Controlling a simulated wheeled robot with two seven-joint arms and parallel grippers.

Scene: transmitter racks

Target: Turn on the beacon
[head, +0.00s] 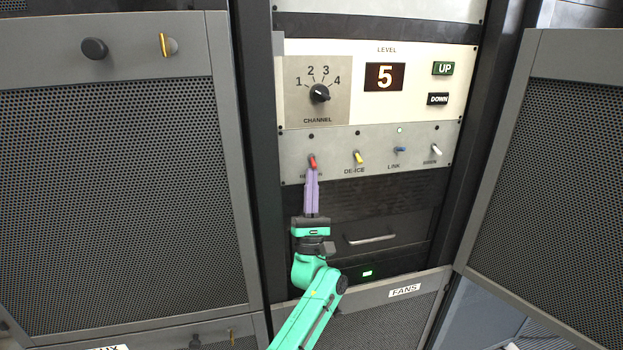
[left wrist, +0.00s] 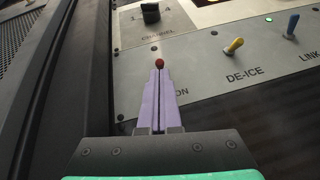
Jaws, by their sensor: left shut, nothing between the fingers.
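The red toggle switch (head: 312,161) is at the left end of the grey switch row, above a label partly covered by my fingers. Its red tip (left wrist: 160,63) shows just past my fingertips in the left wrist view. The small lamp (head: 311,136) above it is dark. My left gripper (head: 312,171) is shut and empty, with its purple fingers pointing up at the switch from just below. The fingertips look very close to the lever; I cannot tell whether they touch. My right gripper is not in view.
The yellow DE-ICE (head: 358,157), blue LINK (head: 399,150) and white (head: 436,149) switches stand to the right. The lamp above LINK (head: 400,130) glows green. Above are the CHANNEL knob (head: 320,93) and LEVEL display (head: 385,77) reading 5. Mesh doors (head: 130,190) flank the rack.

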